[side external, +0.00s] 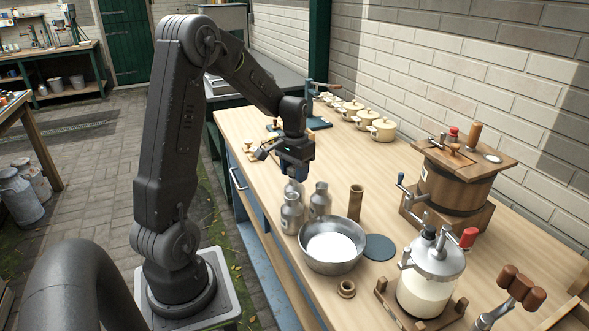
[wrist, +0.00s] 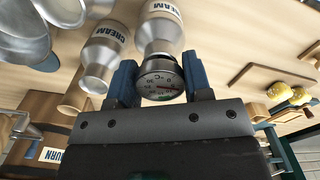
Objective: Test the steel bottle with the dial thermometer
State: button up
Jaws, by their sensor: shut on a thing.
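The dial thermometer (wrist: 160,78) shows its round face in the wrist view, between the two blue fingers of my gripper (wrist: 158,84). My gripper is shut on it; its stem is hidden. Steel bottles labelled CREAM stand in the wrist view: one (wrist: 161,28) directly beyond the dial, another (wrist: 103,52) to its left. In the side view my gripper (side external: 299,180) is low over the bottles. I cannot tell whether the stem is inside a bottle.
A steel bowl (side external: 332,245) with white contents stands in front of the bottles. A wooden churn (side external: 455,185) and a glass churn jar (side external: 431,280) stand right. Cream pots (side external: 382,130) line the wall.

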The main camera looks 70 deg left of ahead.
jog(key=shift+f, duration=0.45)
dwell(0.5)
jog(key=o, duration=0.8)
jog(key=c, duration=0.3)
jog(key=shift+r, duration=0.15)
jog(key=shift+r, duration=2.45)
jog(key=o, duration=0.8)
